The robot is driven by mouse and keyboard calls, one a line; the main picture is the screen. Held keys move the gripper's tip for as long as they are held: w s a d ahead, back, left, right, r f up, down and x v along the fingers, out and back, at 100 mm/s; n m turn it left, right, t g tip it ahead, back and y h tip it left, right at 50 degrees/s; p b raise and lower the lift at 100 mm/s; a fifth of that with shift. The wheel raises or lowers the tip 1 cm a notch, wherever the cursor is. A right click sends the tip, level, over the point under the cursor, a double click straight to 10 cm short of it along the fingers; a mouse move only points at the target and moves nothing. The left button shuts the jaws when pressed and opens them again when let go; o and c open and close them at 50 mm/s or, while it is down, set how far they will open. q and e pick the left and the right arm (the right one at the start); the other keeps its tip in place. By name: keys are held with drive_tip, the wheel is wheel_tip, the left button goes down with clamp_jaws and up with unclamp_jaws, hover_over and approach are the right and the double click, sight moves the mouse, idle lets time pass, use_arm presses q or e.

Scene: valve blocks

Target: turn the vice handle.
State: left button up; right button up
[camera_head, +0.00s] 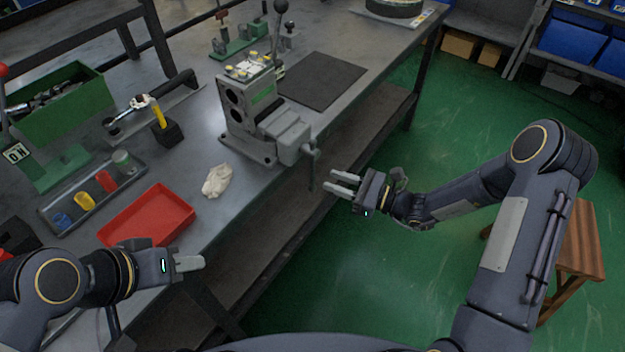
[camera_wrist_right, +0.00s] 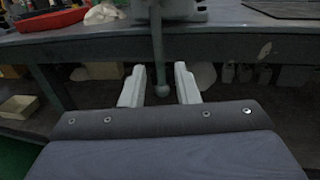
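The grey vice (camera_head: 285,132) stands at the bench's front edge, below a valve block (camera_head: 248,95). Its handle (camera_head: 312,168) hangs down almost vertically past the edge. My right gripper (camera_head: 336,181) is open and empty, just right of the handle in the head view. In the right wrist view the handle (camera_wrist_right: 158,45) hangs with its ball end (camera_wrist_right: 162,90) in line with the gap between the two fingers (camera_wrist_right: 160,88); no finger appears to touch it. My left gripper (camera_head: 200,263) is at the lower left, near the red tray; its finger gap is not visible.
A red tray (camera_head: 118,232), white cloth (camera_head: 217,180) and a tray of coloured pots (camera_head: 60,202) lie on the bench (camera_head: 205,130). A dark mat (camera_head: 335,88) lies behind the vice. A wooden stool (camera_head: 583,240) stands at right. The green floor before the bench is open.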

sight(313, 185)
drive_tip(key=x, duration=0.6)
drive_tip(key=shift+w+a, duration=0.15)
drive_tip(key=shift+a, duration=0.25)
drive_tip(key=shift+r, duration=0.1)
clamp_jaws()
